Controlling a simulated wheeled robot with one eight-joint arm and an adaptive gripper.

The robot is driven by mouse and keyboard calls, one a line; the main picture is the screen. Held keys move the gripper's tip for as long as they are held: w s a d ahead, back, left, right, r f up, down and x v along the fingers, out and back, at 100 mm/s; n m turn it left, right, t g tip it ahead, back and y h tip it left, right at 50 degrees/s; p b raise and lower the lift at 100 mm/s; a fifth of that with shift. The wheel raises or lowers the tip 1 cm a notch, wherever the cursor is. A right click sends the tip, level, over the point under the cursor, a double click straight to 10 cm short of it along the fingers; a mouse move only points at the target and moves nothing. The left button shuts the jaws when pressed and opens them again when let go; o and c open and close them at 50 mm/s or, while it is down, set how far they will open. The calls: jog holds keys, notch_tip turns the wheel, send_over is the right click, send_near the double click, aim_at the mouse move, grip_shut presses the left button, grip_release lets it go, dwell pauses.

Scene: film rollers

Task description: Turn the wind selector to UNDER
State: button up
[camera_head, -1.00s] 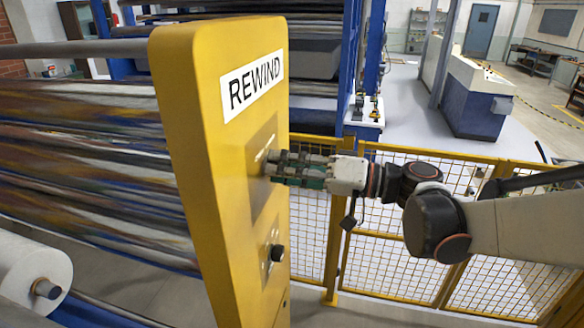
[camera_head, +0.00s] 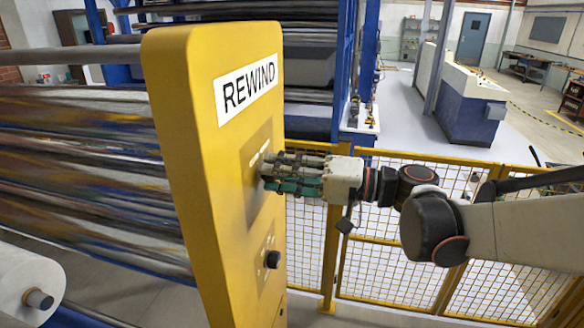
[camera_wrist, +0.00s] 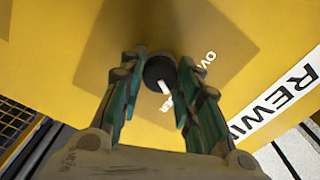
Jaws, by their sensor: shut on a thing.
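The wind selector is a round black knob (camera_wrist: 160,70) with a white pointer mark, on the yellow REWIND panel (camera_head: 185,130). My gripper (camera_head: 268,172) reaches it from the right, and its green-padded fingers (camera_wrist: 157,85) close on the knob from both sides in the wrist view. The pointer slants toward the lower edge of the knob, near a small white label partly hidden by the knob and fingers. Another white label, starting with "OV", shows to the upper right of the knob. In the head view my fingers hide the knob.
A second black knob (camera_head: 272,259) sits lower on the panel. Printed rollers (camera_head: 80,180) run behind the panel on the left, with a white roll (camera_head: 28,280) at the lower left. A yellow mesh fence (camera_head: 400,255) stands behind my arm.

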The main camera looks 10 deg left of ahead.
jog(key=o, duration=1.1)
jog(key=shift+c, duration=0.2)
jog(key=shift+d, duration=0.1)
jog(key=d, duration=1.1)
jog(key=shift+s+d, duration=0.4)
jog(key=shift+s, duration=0.05)
